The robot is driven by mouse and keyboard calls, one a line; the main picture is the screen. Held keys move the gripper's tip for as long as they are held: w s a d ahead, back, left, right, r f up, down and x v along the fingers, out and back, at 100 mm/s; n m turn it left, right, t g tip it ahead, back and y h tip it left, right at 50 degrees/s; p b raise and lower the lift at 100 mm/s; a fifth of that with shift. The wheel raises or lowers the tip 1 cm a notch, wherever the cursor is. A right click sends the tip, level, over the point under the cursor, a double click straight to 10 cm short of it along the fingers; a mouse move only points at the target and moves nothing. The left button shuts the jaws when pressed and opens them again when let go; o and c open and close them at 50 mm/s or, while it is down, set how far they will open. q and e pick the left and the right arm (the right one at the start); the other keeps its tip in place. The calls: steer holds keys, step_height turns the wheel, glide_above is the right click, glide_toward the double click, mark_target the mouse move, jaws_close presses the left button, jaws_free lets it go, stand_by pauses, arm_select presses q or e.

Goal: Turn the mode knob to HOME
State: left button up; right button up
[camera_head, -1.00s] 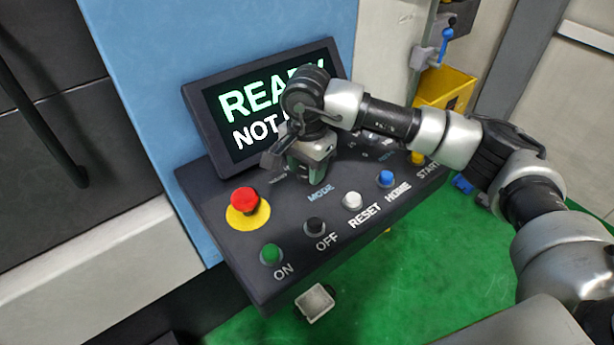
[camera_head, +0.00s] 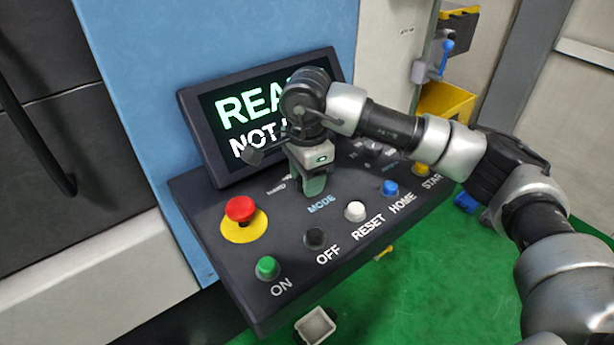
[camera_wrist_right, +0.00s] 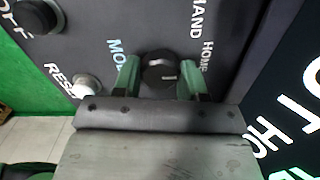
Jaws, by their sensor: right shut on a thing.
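The mode knob (camera_wrist_right: 160,70) is a round black knob on the dark sloped panel, with the MODE, HAND and HOME labels near it in the right wrist view. My right gripper (camera_wrist_right: 159,80) is shut on it, one green finger on each side. In the head view my right gripper (camera_head: 314,188) points down at the panel just above the MODE label (camera_head: 321,205) and hides the knob. I cannot tell surely which label the knob points to. The HOME label (camera_wrist_right: 207,56) lies to the right of the knob in the wrist view. My left gripper is out of view.
The panel (camera_head: 285,215) carries a red emergency button (camera_head: 240,208) and green, black, white, blue and yellow buttons along its front. Another black knob (camera_head: 372,148) sits to the right. The screen (camera_head: 240,120), partly hidden by my arm, stands behind.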

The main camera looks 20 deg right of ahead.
steer(key=shift+r, duration=0.1)
steer(key=o, duration=0.9)
steer(key=shift+o, duration=0.2)
step_height(320, 180, up, 11)
steer(key=b, duration=0.2)
